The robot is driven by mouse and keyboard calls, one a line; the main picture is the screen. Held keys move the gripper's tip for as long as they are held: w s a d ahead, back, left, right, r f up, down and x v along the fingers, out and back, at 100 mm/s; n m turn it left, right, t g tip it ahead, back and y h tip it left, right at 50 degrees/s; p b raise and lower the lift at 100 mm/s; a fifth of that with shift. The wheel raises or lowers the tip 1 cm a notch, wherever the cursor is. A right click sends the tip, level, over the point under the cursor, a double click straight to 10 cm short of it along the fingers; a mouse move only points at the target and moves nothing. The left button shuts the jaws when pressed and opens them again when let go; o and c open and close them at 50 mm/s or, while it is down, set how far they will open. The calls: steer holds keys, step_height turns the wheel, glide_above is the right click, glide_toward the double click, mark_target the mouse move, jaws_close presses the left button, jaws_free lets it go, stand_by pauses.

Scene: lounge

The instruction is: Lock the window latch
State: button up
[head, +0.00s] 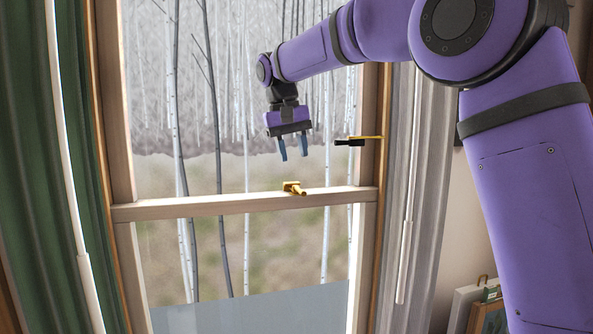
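The window latch (294,188) is a small brass-coloured piece on top of the window's middle rail (225,203), with a short lever pointing to the lower right. My gripper (292,147) hangs above the latch with its fingers pointing down. Its two blue-grey fingers are apart, with nothing between them. There is a clear gap between the fingertips and the latch. Whether the latch is locked cannot be told from this view.
A black and brass fitting (358,141) sticks out from the right window frame, right of my gripper. A green curtain (30,170) hangs at left and a grey curtain (425,200) at right. Framed pictures (487,312) lean at the lower right.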

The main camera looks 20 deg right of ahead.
steer(key=shift+a+r, duration=0.25)
steer(key=shift+r, duration=0.85)
steer(key=s+d+f+t+y, duration=0.1)
steer(key=s+d, duration=0.4)
steer(key=s, duration=0.4)
steer(key=s+d+f+t+y, duration=0.15)
steer(key=s+d, duration=0.35)
steer(key=s, duration=0.5)
steer(key=s+d+f+t, duration=0.1)
steer(key=s+f, duration=0.4)
steer(key=s, duration=0.3)
steer(key=s+d+f+t, duration=0.2)
steer(key=s+f, duration=0.4)
steer(key=s, duration=0.2)
steer(key=shift+s+d, duration=0.3)
steer(key=shift+f, duration=0.1)
